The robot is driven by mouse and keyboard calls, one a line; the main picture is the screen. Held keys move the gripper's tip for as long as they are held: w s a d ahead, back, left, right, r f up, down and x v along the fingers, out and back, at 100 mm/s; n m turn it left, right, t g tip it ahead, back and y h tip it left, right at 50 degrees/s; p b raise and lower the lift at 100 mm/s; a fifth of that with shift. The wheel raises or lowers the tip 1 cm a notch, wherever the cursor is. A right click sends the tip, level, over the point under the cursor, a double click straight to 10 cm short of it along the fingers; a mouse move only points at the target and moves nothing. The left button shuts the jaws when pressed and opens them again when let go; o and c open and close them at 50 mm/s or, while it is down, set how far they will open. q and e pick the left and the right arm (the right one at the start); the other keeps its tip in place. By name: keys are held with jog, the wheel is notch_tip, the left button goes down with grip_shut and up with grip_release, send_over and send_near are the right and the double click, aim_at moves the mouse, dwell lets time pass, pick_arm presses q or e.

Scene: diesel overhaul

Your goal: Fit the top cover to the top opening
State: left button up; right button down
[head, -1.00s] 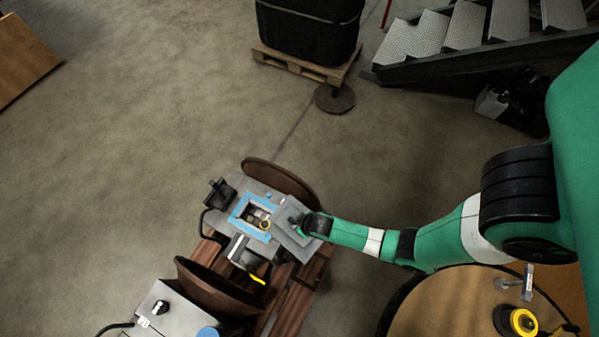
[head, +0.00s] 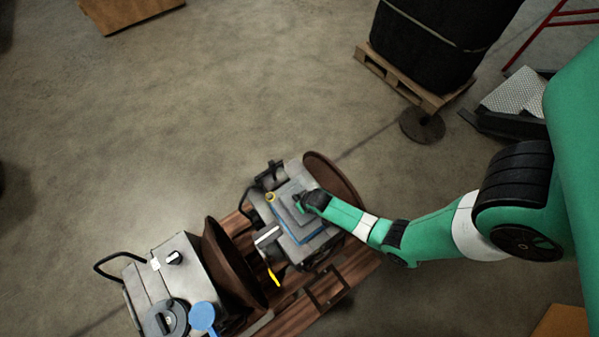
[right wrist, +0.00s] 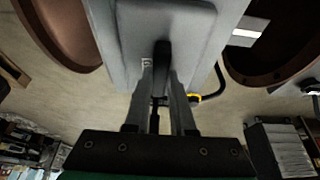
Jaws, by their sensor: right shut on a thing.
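The top cover (head: 288,213) is a flat grey plate with a raised middle and an upright dark handle. My right gripper (head: 304,203) is shut on that handle. In the right wrist view the cover (right wrist: 165,30) fills the top middle, with the gripper's fingers (right wrist: 161,88) on either side of its handle. In the head view the cover lies over the engine block (head: 310,251) and hides most of the top opening. A blue strip of the opening's border (head: 306,239) shows along the cover's near edge. I cannot tell whether the cover touches the block. My left gripper is out of view.
Brown discs (head: 330,178) (head: 232,262) stand on both sides of the block. A grey control box (head: 165,285) with a blue cap (head: 203,316) is at lower left. A yellow tag (head: 273,275) hangs near the block.

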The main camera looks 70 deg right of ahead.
notch_tip(320, 180, down, 6)
jog(key=b, duration=0.6)
jog(key=shift+f, duration=0.45)
jog(key=shift+w, duration=0.1)
jog(key=shift+r, duration=0.1)
jog(key=shift+f+b, duration=0.9)
jog(key=shift+f, duration=0.1)
jog(key=shift+r, duration=0.1)
dwell(0.6)
jog(key=c, duration=0.7)
grip_release()
